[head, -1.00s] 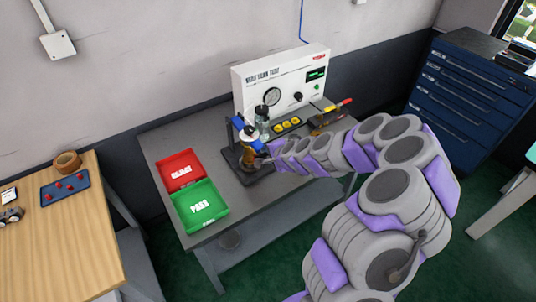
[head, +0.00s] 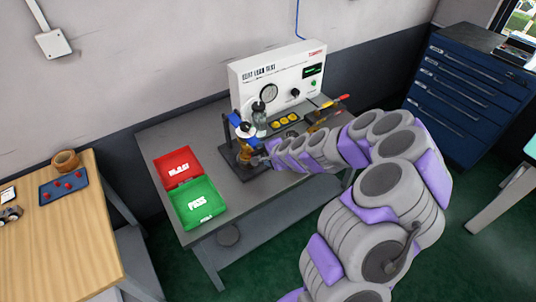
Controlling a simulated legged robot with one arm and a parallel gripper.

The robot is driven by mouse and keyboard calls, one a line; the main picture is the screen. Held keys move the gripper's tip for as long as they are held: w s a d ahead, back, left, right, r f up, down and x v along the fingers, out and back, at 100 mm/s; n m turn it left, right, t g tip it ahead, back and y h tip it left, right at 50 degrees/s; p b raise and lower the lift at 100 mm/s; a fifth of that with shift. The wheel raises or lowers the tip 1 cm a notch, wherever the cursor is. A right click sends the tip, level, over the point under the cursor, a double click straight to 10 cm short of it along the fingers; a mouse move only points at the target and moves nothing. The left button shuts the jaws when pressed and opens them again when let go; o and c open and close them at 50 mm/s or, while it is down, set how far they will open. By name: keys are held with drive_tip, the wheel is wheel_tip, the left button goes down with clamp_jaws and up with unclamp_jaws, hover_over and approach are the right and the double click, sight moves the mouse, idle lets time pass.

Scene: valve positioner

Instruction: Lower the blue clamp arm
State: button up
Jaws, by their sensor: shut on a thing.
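The blue clamp arm (head: 235,119) shows at the top of a dark test fixture on the grey bench, with a white and blue part (head: 246,130) just below it. A brass-coloured valve body (head: 245,153) stands upright under these parts on the dark fixture base (head: 236,167). My gripper (head: 257,159) reaches in from the right at the lower part of the valve body, below the blue clamp arm. It is shut and appears to hold the brass-coloured valve body; the fingertips are small and partly hidden.
A white leak test panel (head: 290,78) with a gauge stands behind the fixture. A red reject tray (head: 178,168) and a green pass tray (head: 198,203) lie left of it. Yellow parts (head: 285,121) and tools (head: 325,115) lie to the right. The bench front (head: 270,192) is clear.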

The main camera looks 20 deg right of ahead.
drive_tip(key=shift+s+a+f, duration=0.1)
drive_tip(key=shift+s+f, duration=0.05)
drive_tip(key=shift+f, duration=0.2)
drive_tip(key=b+v, duration=0.2)
drive_tip(key=v, duration=1.5)
drive_tip(key=shift+d+r, duration=0.25)
drive_tip(key=shift+r, duration=0.15)
